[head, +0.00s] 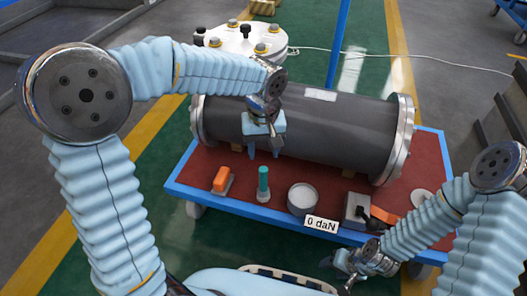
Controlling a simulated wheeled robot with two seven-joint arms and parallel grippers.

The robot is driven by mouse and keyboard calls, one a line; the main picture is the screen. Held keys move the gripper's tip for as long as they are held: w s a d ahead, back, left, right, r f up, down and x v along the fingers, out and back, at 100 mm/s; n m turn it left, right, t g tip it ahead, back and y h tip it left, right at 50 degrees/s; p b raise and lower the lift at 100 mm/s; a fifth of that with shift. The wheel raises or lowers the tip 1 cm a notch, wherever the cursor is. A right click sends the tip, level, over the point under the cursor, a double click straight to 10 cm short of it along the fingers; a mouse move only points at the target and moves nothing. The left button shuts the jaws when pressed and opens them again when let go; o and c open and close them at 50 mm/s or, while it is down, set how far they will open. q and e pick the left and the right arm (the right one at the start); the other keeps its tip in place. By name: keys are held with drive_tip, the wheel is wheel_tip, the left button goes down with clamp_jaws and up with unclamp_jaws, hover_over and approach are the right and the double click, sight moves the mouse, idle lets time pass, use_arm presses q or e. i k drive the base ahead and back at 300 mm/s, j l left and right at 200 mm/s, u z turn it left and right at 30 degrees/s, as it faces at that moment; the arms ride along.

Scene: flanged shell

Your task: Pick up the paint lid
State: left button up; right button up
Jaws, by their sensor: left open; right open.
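A flat pale grey disc, which looks like the paint lid (422,198), lies on the red top of the cart (330,170) at its right end, partly behind my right arm. A round can (302,198) with a light grey top stands near the cart's front edge. My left gripper (265,151) is open and points down in front of the dark flanged shell (335,127), above the green-topped cylinder. Whether it touches the shell I cannot tell. My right gripper (342,268) is open and low in front of the cart, left of the disc and apart from it.
On the cart are an orange block (222,179), a green-topped cylinder (263,183), a grey box (356,210) and an orange piece (388,216). A "0 daN" label (321,224) shows at the front edge. A white flanged part (243,42) stands behind.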

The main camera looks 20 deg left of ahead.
sight(418, 197)
drive_tip(key=z, duration=1.1)
